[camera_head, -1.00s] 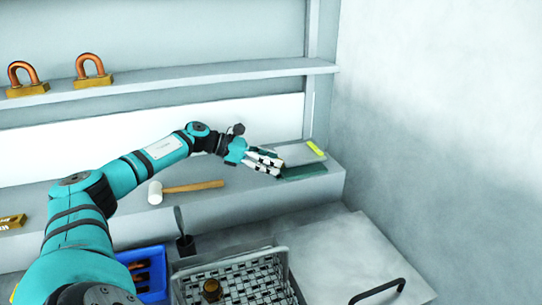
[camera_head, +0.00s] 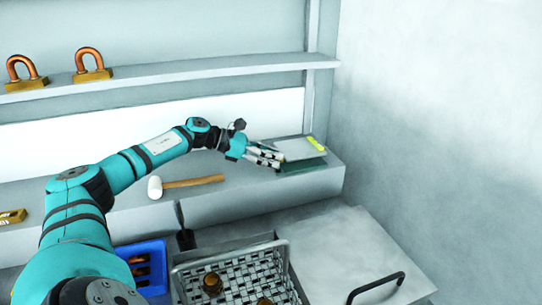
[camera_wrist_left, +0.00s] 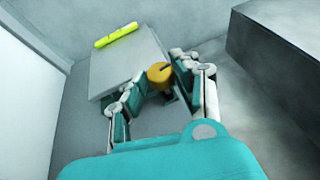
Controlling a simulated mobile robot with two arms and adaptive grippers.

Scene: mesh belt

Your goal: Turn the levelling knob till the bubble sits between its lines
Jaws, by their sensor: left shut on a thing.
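The levelling knob (camera_wrist_left: 160,72) is a yellow-orange round knob with a dark line on top, seen in the left wrist view. My left gripper (camera_wrist_left: 156,84) is shut on it, with a finger on each side. In the head view my left gripper (camera_head: 277,159) reaches the near left side of a grey plate (camera_head: 297,148), and the knob is hidden there. The plate sits over a dark green base (camera_head: 306,166). A yellow-green vial (camera_wrist_left: 116,35) lies near the plate's far edge, also visible in the head view (camera_head: 316,143). The bubble and lines cannot be made out. My right gripper is out of view.
A mallet (camera_head: 190,183) lies on the ledge left of the plate. Below are a mesh basket (camera_head: 284,262) with brown items, a blue bin (camera_head: 150,246) and a black handle (camera_head: 376,285). Copper-coloured shackles (camera_head: 90,62) stand on the shelf above. A wall closes the right.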

